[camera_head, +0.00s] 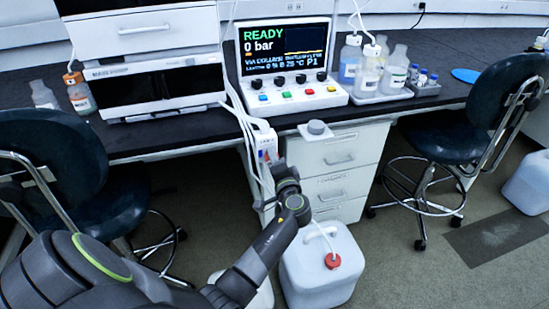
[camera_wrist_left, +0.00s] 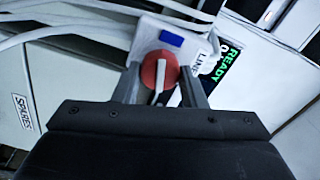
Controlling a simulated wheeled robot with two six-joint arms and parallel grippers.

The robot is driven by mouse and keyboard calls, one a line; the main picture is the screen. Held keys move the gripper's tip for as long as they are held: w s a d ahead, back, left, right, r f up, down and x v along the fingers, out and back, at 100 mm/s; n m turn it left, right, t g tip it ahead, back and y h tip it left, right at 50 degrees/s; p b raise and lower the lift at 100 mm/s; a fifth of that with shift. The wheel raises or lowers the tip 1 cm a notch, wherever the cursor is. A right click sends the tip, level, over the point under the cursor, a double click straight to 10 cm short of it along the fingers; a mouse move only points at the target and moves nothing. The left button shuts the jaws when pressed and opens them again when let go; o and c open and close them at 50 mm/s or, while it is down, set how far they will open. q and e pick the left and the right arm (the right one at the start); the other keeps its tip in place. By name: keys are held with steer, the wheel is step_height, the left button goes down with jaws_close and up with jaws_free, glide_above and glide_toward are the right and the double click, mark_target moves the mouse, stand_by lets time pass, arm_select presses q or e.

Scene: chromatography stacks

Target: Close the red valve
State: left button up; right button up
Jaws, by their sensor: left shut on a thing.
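The red valve (camera_wrist_left: 148,72) is a round red knob with a white bar handle, on a white box (camera_wrist_left: 145,38) with a blue label. My left gripper (camera_wrist_left: 160,77) has one finger on each side of the knob and is shut on it. The white bar runs nearly straight up the wrist picture, slightly tilted. In the head view the white box (camera_head: 260,128) hangs at the desk's front edge, and my left arm reaches up to it; the gripper hides most of the valve there. My right gripper is not in view.
White tubes (camera_head: 243,125) run down beside the box. A control unit (camera_head: 285,65) reads READY, 0 bar. A drawer cabinet (camera_head: 340,160) stands right of the gripper. A white canister with a red cap (camera_head: 332,260) is below. Chairs (camera_head: 455,130) stand on both sides.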

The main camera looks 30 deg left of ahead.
arm_select(q)
steer(key=shift+m+p, duration=0.6)
steer(key=shift+m, duration=1.1)
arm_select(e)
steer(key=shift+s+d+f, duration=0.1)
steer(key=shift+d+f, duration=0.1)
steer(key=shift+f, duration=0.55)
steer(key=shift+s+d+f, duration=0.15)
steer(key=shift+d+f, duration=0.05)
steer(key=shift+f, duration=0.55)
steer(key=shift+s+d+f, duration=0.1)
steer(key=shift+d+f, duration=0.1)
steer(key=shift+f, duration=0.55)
arm_select(q)
steer(key=o, duration=1)
steer(key=shift+w, duration=0.1)
steer(key=shift+f, duration=0.1)
